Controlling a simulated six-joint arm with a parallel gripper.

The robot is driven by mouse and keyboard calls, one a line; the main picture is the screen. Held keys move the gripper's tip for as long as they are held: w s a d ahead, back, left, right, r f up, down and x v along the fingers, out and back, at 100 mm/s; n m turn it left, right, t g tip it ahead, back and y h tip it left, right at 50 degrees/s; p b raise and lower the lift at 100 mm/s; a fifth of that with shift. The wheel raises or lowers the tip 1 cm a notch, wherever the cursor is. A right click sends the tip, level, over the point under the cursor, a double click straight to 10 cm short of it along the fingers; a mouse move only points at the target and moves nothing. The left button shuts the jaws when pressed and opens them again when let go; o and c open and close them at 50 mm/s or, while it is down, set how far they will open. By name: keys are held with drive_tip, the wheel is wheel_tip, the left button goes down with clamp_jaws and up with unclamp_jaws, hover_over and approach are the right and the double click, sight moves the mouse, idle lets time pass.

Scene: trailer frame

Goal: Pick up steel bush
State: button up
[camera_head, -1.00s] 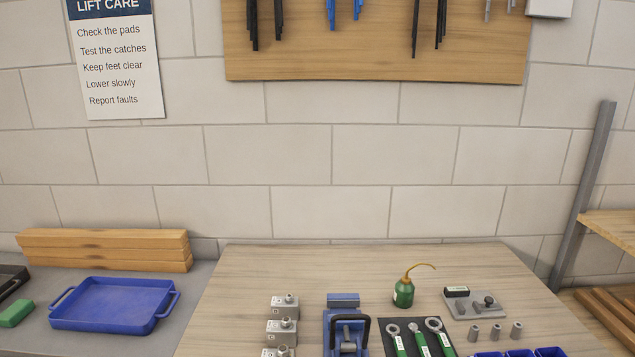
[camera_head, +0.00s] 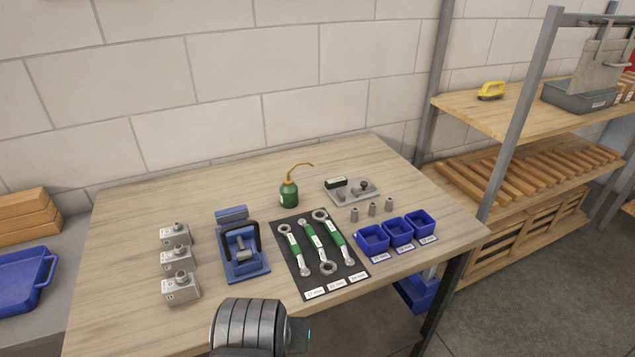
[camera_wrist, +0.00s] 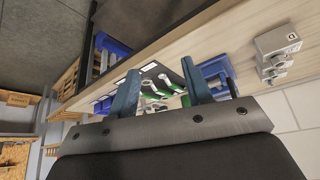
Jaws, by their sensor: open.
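Three small grey steel bushes stand upright in a row on the wooden bench, behind the blue bins: a left one (camera_head: 354,215), a middle one (camera_head: 372,209) and a right one (camera_head: 388,204). I cannot make them out in the wrist view. My gripper (camera_wrist: 160,67) shows in the wrist view with its two blue fingers spread and nothing held between them. The bench and spanners lie beyond the fingers. In the head view only a dark ribbed part of my arm shows at the bottom, left of the bushes; the fingers are hidden there.
Three labelled blue bins (camera_head: 398,232) stand at the bench's right front edge. Green-handled spanners (camera_head: 310,241) lie on a black mat (camera_head: 345,262). Near them are a green oil can (camera_head: 289,194), a grey plate (camera_head: 352,195) with fittings, a blue clamp fixture (camera_head: 242,262) and metal blocks (camera_head: 180,287).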

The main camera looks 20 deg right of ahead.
drive_tip(key=w+d+r+m+g, duration=0.1)
drive_tip(key=w+d+r+m, duration=0.2)
drive_tip(key=w+d+r, duration=0.4)
drive_tip(key=w+d+r+m+g, duration=0.25)
drive_tip(key=w+d+r, duration=0.25)
drive_tip(key=w, duration=0.4)
drive_tip(key=m+g+y, duration=0.1)
drive_tip(key=m+g, duration=0.1)
drive_tip(key=m, duration=0.6)
hover_over(355, 209)
drive_tip(key=a, duration=0.2)
wheel_tip(355, 209, down, 6)
drive_tip(key=r, duration=0.1)
drive_tip(key=shift+t, duration=0.25)
drive_tip(key=f, duration=0.5)
drive_tip(key=d+f, duration=0.1)
drive_tip(key=f, duration=0.5)
drive_tip(key=d+f, duration=0.1)
drive_tip(key=f, duration=0.5)
drive_tip(key=shift+f, duration=0.15)
clamp_jaws()
